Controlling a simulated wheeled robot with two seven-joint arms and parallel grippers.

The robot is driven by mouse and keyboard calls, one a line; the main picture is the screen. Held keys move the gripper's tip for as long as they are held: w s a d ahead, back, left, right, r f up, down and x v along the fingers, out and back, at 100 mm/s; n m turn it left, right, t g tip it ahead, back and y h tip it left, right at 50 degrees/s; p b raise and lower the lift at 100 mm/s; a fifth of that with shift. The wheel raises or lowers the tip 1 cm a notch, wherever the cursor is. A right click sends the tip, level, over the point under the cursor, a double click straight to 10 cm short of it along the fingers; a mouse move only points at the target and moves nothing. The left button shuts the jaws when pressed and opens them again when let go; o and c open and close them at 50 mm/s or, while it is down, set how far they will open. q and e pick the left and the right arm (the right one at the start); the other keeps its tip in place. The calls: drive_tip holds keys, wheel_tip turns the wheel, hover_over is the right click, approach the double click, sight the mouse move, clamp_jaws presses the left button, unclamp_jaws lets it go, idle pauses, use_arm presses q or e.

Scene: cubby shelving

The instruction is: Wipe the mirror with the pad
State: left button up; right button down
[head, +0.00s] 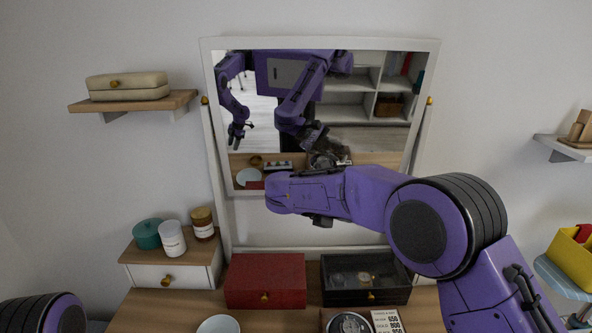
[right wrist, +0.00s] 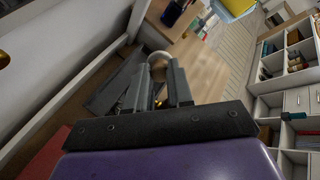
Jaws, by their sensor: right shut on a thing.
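The mirror (head: 370,80) is a tilting panel in a white frame on a stand, standing behind the tabletop. It reflects my arms and the room. My right arm reaches across its lower part. A greyish blotch shows in the glass just above my wrist. My left gripper shows only as a reflection.
A red box (head: 265,278) and a black glass-topped case (head: 365,280) stand below the mirror. A white bowl (head: 218,324) is at the front edge. Jars (head: 172,238) stand on a small drawer unit at left. Wall shelves (head: 133,102) flank the mirror.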

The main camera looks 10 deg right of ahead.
drive_tip(key=w+a+r+n+t+y+p, duration=0.2)
drive_tip(key=a+r+n+t+y+p, duration=0.25)
drive_tip(key=a+n+t, duration=0.35)
drive_tip(key=w+a+r+n+t+y+p, duration=0.1)
drive_tip(key=a+r+n+t+y+p, duration=0.4)
drive_tip(key=t, duration=0.5)
drive_tip(key=shift+n+h, duration=0.7)
drive_tip(key=shift+h, duration=0.25)
drive_tip(key=shift+d+r+x, duration=0.1)
drive_tip(key=shift+x, duration=1.4)
drive_tip(key=shift+d+r+x, duration=0.1)
drive_tip(key=shift+x, duration=1.4)
drive_tip(key=shift+s, duration=0.1)
drive_tip(key=shift+b+x, duration=0.6)
drive_tip(key=shift+x, duration=0.25)
drive_tip(key=shift+d, duration=0.1)
